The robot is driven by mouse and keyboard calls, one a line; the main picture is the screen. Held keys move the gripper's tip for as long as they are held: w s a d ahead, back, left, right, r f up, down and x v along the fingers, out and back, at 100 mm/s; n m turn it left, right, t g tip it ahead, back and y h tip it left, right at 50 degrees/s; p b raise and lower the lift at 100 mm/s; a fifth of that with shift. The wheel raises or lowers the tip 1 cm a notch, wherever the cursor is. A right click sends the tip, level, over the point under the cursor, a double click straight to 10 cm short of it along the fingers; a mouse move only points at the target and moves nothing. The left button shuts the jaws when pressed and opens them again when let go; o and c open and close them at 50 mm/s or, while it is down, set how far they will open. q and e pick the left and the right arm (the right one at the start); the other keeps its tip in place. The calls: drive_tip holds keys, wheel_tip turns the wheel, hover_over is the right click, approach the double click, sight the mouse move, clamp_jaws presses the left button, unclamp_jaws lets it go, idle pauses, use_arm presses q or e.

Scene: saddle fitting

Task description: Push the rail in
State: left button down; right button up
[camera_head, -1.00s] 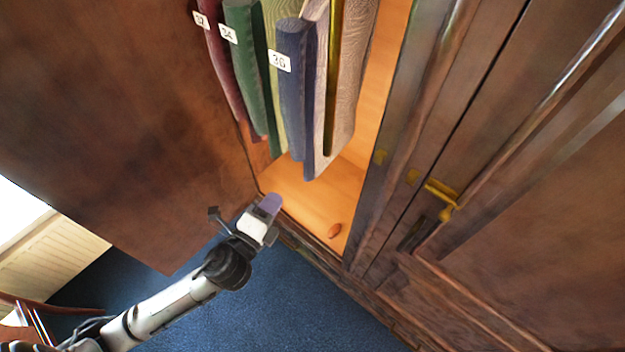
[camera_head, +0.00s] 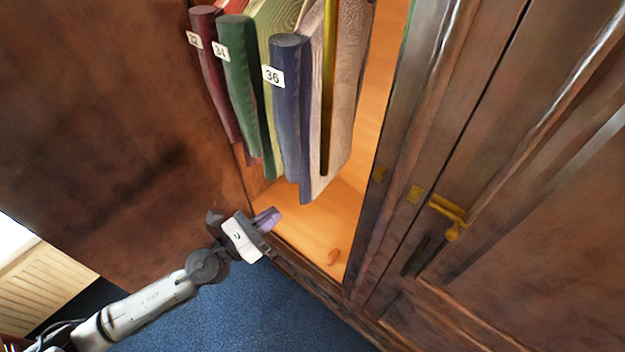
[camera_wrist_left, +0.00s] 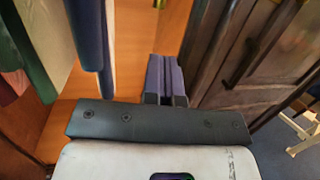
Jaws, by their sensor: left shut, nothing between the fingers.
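A long brass-coloured bar (camera_head: 328,100), which looks like the rail, runs beside the panels in the open cabinet; its upper end is out of frame. A blue panel numbered 36 (camera_head: 289,120), a green one numbered 34 (camera_head: 240,95) and a dark red one numbered 32 (camera_head: 213,75) stand to its left, their rounded front edges toward me. My left gripper (camera_head: 268,219) is shut and empty at the cabinet's front lower edge, below the blue panel and apart from the bar. Its purple fingertips (camera_wrist_left: 165,78) are together in the left wrist view, right of the blue panel (camera_wrist_left: 88,35). My right gripper is not in view.
An open wooden door (camera_head: 100,130) fills the left. A closed dark door with a brass handle (camera_head: 447,210) stands at the right. Blue carpet (camera_head: 250,310) in front is clear.

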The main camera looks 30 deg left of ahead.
use_arm(q)
drive_tip(key=p+x, duration=0.3)
drive_tip(key=x, duration=0.9)
drive_tip(key=shift+p, duration=0.3)
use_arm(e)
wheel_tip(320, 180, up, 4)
use_arm(q)
drive_tip(key=shift+w, duration=0.1)
